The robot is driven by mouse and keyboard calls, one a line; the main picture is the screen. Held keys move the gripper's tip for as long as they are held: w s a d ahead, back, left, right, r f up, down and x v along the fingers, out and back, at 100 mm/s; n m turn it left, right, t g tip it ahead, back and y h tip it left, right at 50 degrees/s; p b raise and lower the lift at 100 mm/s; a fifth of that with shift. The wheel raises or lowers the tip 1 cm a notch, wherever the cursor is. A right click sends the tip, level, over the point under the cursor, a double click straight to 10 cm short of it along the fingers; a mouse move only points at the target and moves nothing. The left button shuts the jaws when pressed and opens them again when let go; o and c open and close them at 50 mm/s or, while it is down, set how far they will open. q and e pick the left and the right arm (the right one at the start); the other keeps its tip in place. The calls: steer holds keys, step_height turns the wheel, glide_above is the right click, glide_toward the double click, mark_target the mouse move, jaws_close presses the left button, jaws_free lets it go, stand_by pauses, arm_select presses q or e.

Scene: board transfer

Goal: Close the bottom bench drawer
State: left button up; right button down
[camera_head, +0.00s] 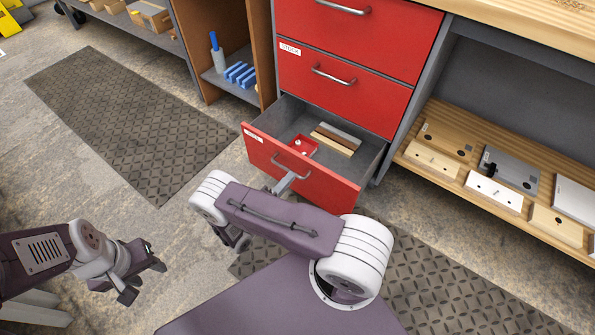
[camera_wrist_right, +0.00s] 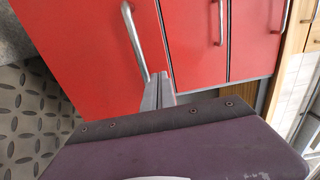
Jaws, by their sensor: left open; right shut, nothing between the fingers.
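The red bottom drawer (camera_head: 325,188) of the bench is pulled open in the head view, and its interior shows. Its bar handle (camera_head: 291,166) also shows in the right wrist view (camera_wrist_right: 135,42). My right gripper (camera_head: 284,184) is shut and empty, in front of the drawer front by the handle. In the right wrist view its closed fingertips (camera_wrist_right: 158,90) are beside one end of the handle; I cannot tell whether they touch. My left gripper (camera_head: 143,278) is open and empty above the floor at lower left, away from the drawer.
The drawer holds a small red tray (camera_head: 303,145) and strips of wood (camera_head: 334,140). Two closed red drawers (camera_head: 345,85) are above. A shelf with boards (camera_head: 490,190) is at right, and a shelf with blue parts (camera_head: 240,75) at left. A dark mat (camera_head: 130,120) lies on open floor.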

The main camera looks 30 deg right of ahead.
mark_target(303, 163)
steer(key=b+x, duration=0.1)
steer(key=x, duration=0.3)
steer(key=shift+w+d+f+b, duration=0.1)
steer(key=shift+d+f+b, duration=0.05)
steer(key=shift+d+b, duration=0.15)
steer(key=shift+w+d, duration=0.2)
steer(key=shift+d, duration=0.2)
steer(key=shift+r, duration=0.2)
steer(key=shift+d, duration=0.15)
